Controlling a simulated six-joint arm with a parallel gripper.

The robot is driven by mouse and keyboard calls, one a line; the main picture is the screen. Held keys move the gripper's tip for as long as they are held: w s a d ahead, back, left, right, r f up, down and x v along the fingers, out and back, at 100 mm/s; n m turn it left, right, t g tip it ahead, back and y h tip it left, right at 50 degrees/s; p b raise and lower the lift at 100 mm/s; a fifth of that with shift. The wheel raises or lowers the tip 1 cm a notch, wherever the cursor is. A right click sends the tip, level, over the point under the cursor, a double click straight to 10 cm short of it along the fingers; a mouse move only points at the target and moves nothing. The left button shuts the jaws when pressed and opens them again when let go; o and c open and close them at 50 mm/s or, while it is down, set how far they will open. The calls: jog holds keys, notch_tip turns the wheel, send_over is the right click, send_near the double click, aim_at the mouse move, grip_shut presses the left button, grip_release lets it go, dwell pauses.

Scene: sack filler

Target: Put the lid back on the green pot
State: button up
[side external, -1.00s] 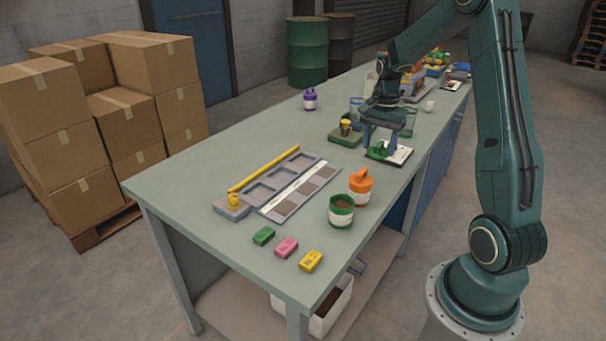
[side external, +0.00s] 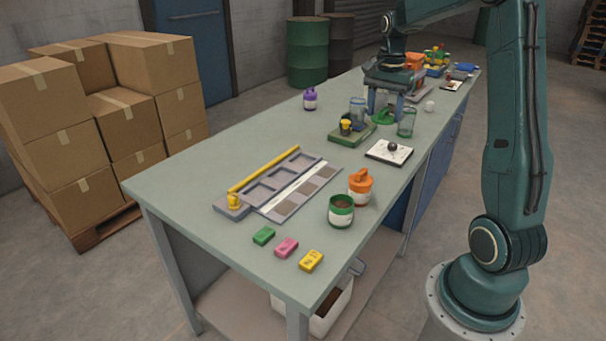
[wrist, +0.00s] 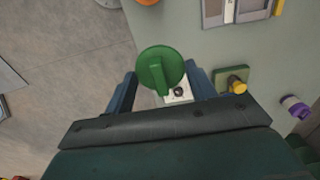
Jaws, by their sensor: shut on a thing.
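The round green lid (side external: 383,117) is in my gripper (side external: 385,107), above the far part of the table and well away from the pot. In the wrist view, the lid (wrist: 155,62) lies between my two blue fingers, its bar-shaped handle visible. My gripper is shut on it. The green pot cannot be made out in the wrist view.
An orange-lidded pot (side external: 360,187) stands right beside the green pot. Colored blocks (side external: 287,247) lie in front.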

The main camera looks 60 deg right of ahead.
jog(key=shift+a, duration=0.1)
jog(key=a+f+n, duration=0.3)
jog(key=a, duration=0.7)
jog(key=a+f+n, duration=0.3)
jog(key=a, duration=0.7)
jog(key=shift+f, duration=0.2)
jog(key=shift+f, duration=0.2)
jog(key=shift+d+f, duration=0.1)
jog(key=shift+f, duration=2.85)
jog(key=shift+f, duration=0.2)
